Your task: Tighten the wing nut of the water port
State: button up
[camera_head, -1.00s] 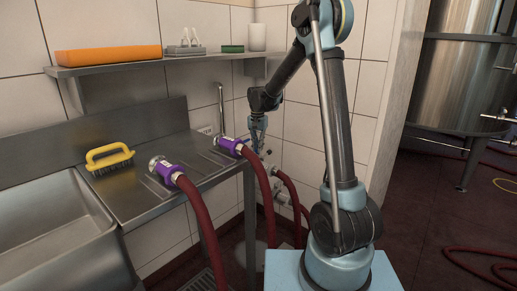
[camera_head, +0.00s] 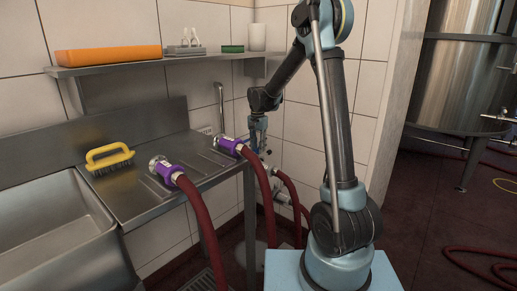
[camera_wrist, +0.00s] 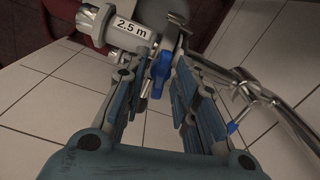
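In the wrist view, a blue wing-like piece (camera_wrist: 159,72), which looks like the wing nut, sits at the end of a pale pipe fitting (camera_wrist: 122,27) labelled "2.5 m". My gripper (camera_wrist: 158,68) reaches around it, one finger on each side. The fingers stand apart, and small gaps seem to show beside the blue piece; firm contact cannot be made out. In the head view my gripper (camera_head: 257,138) points down at the wall pipes just past the counter's right end. The nut is too small to tell there.
Two red hoses with purple collars (camera_head: 170,173) (camera_head: 230,146) lie over the steel counter (camera_head: 133,203). A yellow brush (camera_head: 109,157) lies by the sink. A shelf (camera_head: 150,64) is above.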

jog(key=shift+r, duration=0.1)
notch_tip(320, 180, up, 12)
dwell(0.8)
